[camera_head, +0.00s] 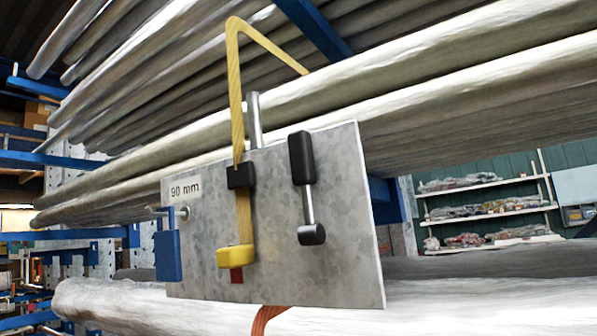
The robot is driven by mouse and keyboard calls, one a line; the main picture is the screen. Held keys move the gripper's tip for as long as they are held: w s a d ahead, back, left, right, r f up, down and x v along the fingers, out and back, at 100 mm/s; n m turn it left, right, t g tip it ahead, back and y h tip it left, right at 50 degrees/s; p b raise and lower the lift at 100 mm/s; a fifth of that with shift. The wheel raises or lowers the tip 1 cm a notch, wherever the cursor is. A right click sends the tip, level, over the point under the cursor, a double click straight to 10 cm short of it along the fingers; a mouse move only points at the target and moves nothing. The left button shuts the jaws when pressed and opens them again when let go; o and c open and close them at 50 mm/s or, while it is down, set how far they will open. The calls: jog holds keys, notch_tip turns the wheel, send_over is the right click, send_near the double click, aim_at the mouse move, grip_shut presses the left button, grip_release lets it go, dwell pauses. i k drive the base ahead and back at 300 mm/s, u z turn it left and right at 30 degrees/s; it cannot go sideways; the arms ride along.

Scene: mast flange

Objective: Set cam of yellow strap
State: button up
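A yellow strap (237,95) rises from a grey metal plate (340,240), bends sharply at the top and runs down to the right behind a pipe. On the plate it passes a black block (241,176), which may be its cam buckle. Below, the strap reaches a yellow block (235,258) with a red piece (236,275) under it. I cannot tell whether the cam is open or shut. My gripper is not in view.
A black-handled part with a metal rod (309,206) sits on the plate, right of the strap. A blue block (168,256) and metal pin (182,213) are at its left edge, near a "90 mm" label (185,189). Long wrapped pipes (450,85) lie behind and above. An orange strap (265,318) shows below.

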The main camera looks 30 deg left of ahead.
aim_at(300, 148)
jog(key=z, duration=1.05)
jog(key=k, duration=1.25)
jog(key=u, duration=1.05)
jog(key=i, duration=1)
